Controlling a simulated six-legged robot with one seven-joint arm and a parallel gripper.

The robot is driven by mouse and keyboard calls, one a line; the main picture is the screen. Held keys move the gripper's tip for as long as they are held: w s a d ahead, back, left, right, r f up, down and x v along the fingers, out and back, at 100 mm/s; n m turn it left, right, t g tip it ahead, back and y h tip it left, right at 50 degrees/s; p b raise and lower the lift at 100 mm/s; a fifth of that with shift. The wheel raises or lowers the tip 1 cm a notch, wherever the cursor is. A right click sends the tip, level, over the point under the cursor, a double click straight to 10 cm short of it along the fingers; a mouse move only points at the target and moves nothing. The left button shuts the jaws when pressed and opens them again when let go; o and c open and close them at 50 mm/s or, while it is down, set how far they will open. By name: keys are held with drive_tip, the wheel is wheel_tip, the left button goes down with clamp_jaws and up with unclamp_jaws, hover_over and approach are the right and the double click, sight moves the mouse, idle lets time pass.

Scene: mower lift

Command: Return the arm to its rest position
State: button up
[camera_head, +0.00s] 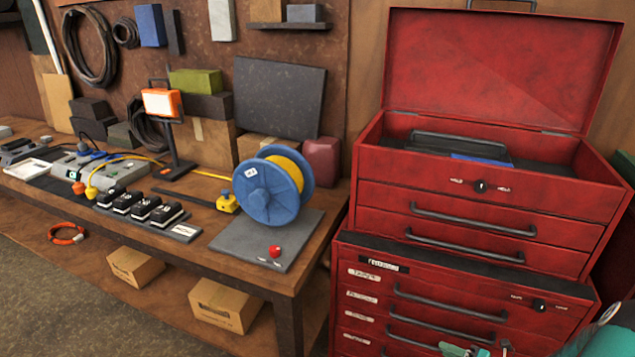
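Teal and dark parts of my arm show at the bottom right edge, in front of the red tool chest (490,265). A rounded teal link is cut off by the corner. Small teal and grey pieces further left at the bottom edge may be part of my gripper (478,351). They are mostly cut off by the frame, so I cannot tell whether the fingers are open or shut, or whether they hold anything.
The chest's lid (500,65) is up and its drawers look shut. A wooden workbench (270,272) stands left of it, bearing a blue cable reel (262,192), a row of black blocks (135,203) and an orange work light (162,103). Cardboard boxes (225,305) sit on its lower shelf.

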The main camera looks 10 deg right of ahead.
drive_tip(key=w+a+r+n+g+h, duration=0.1)
drive_tip(key=a+r+n+g, duration=0.9)
drive_tip(key=a+r+n, duration=1.05)
drive_tip(key=s+a+r+n+t+h, duration=0.1)
drive_tip(key=s+a+r+n+h, duration=0.2)
drive_tip(key=s+a+r+n, duration=0.2)
drive_tip(key=s+a+r+n+t+h, duration=0.2)
drive_tip(key=s+a+r+n+h, duration=0.2)
drive_tip(key=r+n, duration=0.8)
drive_tip(key=s+a+n, duration=0.2)
drive_tip(key=s+n, duration=0.2)
drive_tip(key=n, duration=0.1)
drive_tip(key=shift+n, duration=0.35)
drive_tip(key=shift+d, duration=0.25)
